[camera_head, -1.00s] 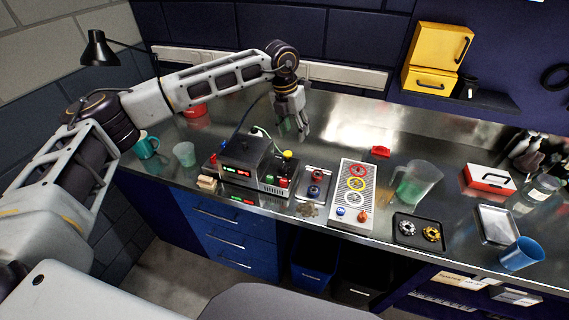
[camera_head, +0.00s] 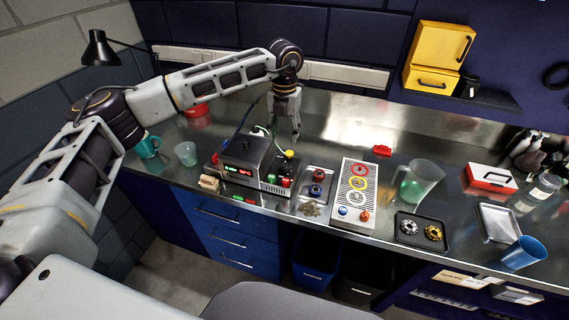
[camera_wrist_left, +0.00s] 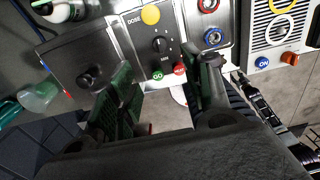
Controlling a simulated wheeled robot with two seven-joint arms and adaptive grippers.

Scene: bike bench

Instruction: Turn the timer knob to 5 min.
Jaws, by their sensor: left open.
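The timer knob (camera_wrist_left: 160,44) is black and round, with a white scale around it, in the left wrist view. It sits on a grey panel (camera_wrist_left: 146,34) between a yellow button marked DOSE (camera_wrist_left: 150,15) and the green GO button (camera_wrist_left: 158,74). A red button (camera_wrist_left: 180,69) is beside GO. I cannot read the knob's setting. My left gripper (camera_head: 285,130) is open and empty, pointing down behind the dark control box (camera_head: 247,158). In the wrist view its fingers frame the panel, with the knob between them in the picture; they appear apart from it. My right gripper is not in view.
A ringed panel (camera_head: 352,222), green-tinted jug (camera_head: 416,185), black tray (camera_head: 402,239) and blue cup (camera_head: 521,255) stand to the right. A clear cup (camera_head: 186,153) and teal mug (camera_head: 147,146) stand left. A cable rises behind the control box. Clear steel lies along the back.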

